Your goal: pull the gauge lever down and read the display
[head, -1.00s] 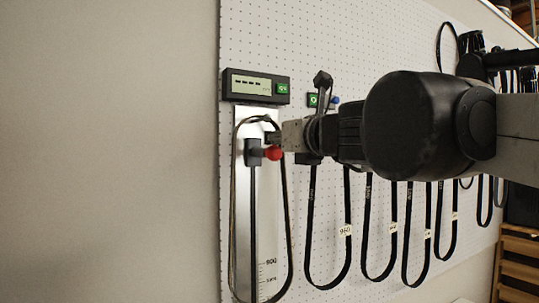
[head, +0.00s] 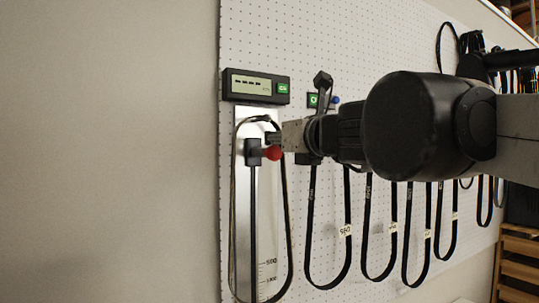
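The gauge is a tall pale metal plate (head: 240,215) with a dark vertical rail and a printed scale low down. A dark slider with a red-knobbed lever (head: 272,153) sits near the top of the rail. A black belt (head: 286,225) hangs in a loop around the rail. The display (head: 250,86) above shows four dashes and has a green button. My gripper (head: 275,138) is at the upper right of the red knob, close to it. Its fingers are small and partly hidden, so I cannot tell their opening or whether they touch the knob.
Several black belts with tags (head: 345,231) hang on the white perforated board (head: 400,40) to the right, below my arm. A small green-buttoned box (head: 313,100) is beside the display. The wall at left is bare. Wooden shelves (head: 518,262) stand at the far right.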

